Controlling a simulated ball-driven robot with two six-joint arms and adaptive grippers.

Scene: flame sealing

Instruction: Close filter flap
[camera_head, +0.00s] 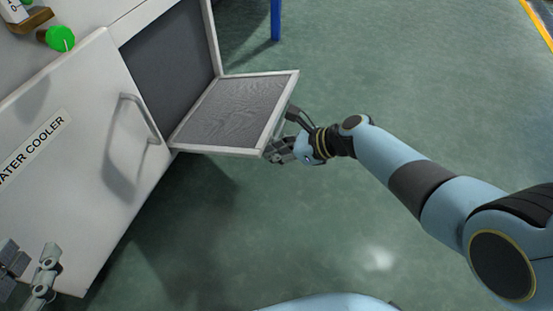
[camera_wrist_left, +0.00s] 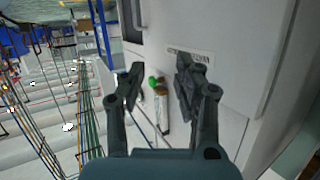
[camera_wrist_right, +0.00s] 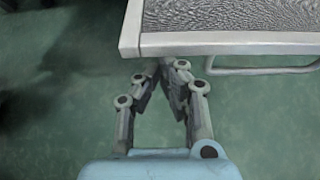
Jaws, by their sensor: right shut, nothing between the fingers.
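The filter flap (camera_head: 232,112) is a pale frame around grey mesh. It stands open, swung outward from the dark opening in the white cabinet. My right gripper (camera_head: 284,147) is shut and empty at the flap's outer lower corner. In the right wrist view the flap's frame (camera_wrist_right: 230,43) crosses the top, just beyond the shut fingers (camera_wrist_right: 162,82); I cannot tell whether they touch it. My left gripper (camera_head: 30,268) is at the lower left, in front of the cabinet. In the left wrist view its fingers (camera_wrist_left: 160,84) are apart with nothing held.
The white cabinet door (camera_head: 90,165) carries a handle (camera_head: 138,118) and a "WATER COOLER" label (camera_head: 33,150). A green-capped item (camera_head: 60,38) is on the cabinet top. A blue post (camera_head: 275,20) stands behind.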

